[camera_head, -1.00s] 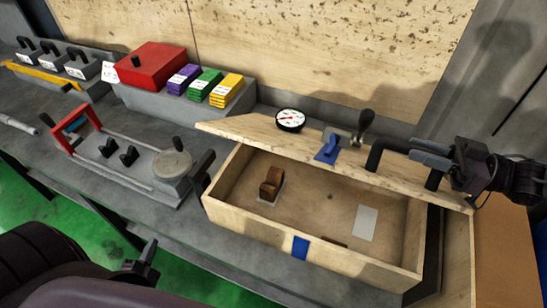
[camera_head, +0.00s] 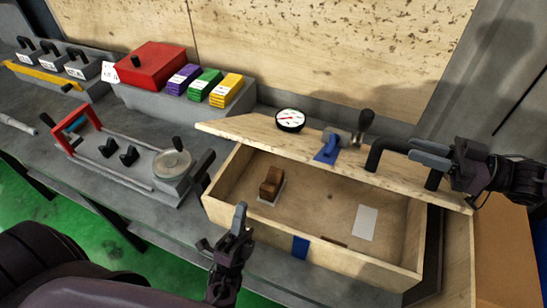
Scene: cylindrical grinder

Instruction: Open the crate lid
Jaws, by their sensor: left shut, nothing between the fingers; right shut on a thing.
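The wooden crate (camera_head: 360,266) stands on the right of the bench with its top open. Its lid (camera_head: 270,141) is shifted back and lies along the rear side, leaving most of the inside exposed. A black handle (camera_head: 388,147) stands on the lid's right part. My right gripper (camera_head: 425,154) is shut on this handle, coming in from the right. My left gripper (camera_head: 240,218) is shut and empty, raised in front of the crate's front wall, left of the blue latch tab (camera_head: 300,247). Inside the crate are a brown block (camera_head: 271,183) and a pale card (camera_head: 365,222).
Left of the crate is a grey fixture with a round disc (camera_head: 174,164). A red box (camera_head: 150,65) and coloured packs (camera_head: 205,84) stand at the back.

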